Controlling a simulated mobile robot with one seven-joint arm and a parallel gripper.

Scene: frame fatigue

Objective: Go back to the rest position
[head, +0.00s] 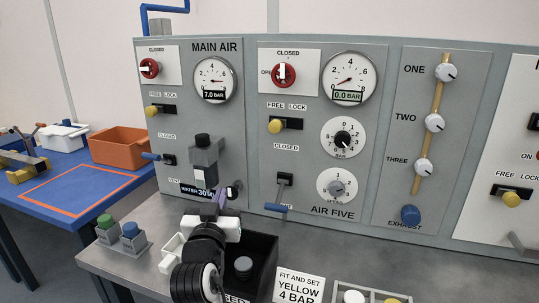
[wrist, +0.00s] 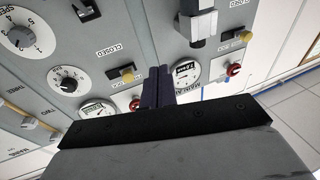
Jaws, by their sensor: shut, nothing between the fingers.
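My gripper (head: 222,200) is in front of the lower part of the main air panel (head: 225,125) in the head view, over the grey bench. Its dark fingers (wrist: 158,88) show at the middle of the wrist view, closed together with nothing between them. The fingers point up towards the panel, below the grey filter unit (head: 204,165) and its "WATER 30" label. I cannot tell from these views whether the fingers touch anything. My arm hides part of the black bin (head: 262,262) behind it.
The air five panel (head: 300,150) with gauges and knobs stands to the right. A sign (head: 299,287) reading "FIT AND SET YELLOW 4 BAR" stands at the bench front. Green and blue buttons (head: 130,232) sit at left. An orange crate (head: 120,146) stands on the blue table (head: 75,185).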

